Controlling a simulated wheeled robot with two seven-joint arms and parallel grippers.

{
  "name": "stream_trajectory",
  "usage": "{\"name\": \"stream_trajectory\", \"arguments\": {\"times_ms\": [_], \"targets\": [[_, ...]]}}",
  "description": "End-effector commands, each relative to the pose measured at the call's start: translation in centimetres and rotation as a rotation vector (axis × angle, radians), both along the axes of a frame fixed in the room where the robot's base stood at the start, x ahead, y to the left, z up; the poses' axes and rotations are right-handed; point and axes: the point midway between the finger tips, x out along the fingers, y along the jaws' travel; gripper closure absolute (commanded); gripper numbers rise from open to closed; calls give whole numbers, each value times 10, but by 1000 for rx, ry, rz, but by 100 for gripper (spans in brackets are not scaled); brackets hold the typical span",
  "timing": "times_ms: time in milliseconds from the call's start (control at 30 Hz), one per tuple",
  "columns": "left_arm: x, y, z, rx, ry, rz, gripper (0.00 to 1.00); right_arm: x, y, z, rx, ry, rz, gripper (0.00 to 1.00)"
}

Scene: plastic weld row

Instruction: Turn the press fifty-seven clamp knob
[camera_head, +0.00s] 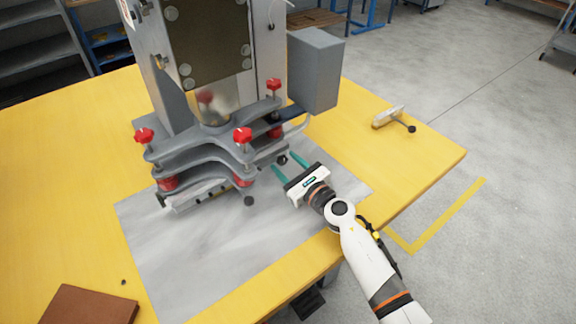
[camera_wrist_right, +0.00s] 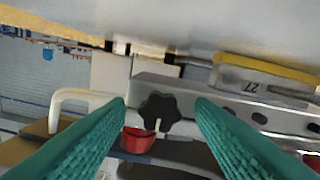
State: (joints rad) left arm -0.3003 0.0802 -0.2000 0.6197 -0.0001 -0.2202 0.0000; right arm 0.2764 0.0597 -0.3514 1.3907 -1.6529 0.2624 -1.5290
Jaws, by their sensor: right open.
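The grey press (camera_head: 205,75) stands on the yellow table, its stacked clamp plates (camera_head: 205,150) at the base carrying red knobs. A black lobed clamp knob (camera_wrist_right: 160,112) sits on the side of a metal bar, centred between my right fingertips in the wrist view. In the head view a small dark knob (camera_head: 282,159) is at the fingertips. My right gripper (camera_head: 283,162) is open with teal fingers pointing at the press, and no contact with the knob shows. My left gripper is not in view.
Another dark knob (camera_head: 248,201) is at the press front. A grey box (camera_head: 316,70) is fixed at its right side. A pale tool with a dark ball end (camera_head: 388,117) lies at the right, and a brown block (camera_head: 90,306) at front left. The grey mat (camera_head: 215,255) is clear in front.

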Motion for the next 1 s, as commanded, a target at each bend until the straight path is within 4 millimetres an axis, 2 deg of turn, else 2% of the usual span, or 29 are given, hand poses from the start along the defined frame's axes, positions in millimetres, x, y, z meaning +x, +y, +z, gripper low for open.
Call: {"name": "stream_trajectory", "arguments": {"times_ms": [133, 400, 667, 1000], "targets": [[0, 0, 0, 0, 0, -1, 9, 0, 0, 0, 0, 0, 0, 51], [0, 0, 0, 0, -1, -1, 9, 0, 0, 0, 0, 0, -1, 95], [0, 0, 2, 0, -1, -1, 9, 0, 0, 1, 23, 16, 0, 95], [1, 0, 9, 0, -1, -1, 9, 0, 0, 1, 189, 127, 1, 95]]}}
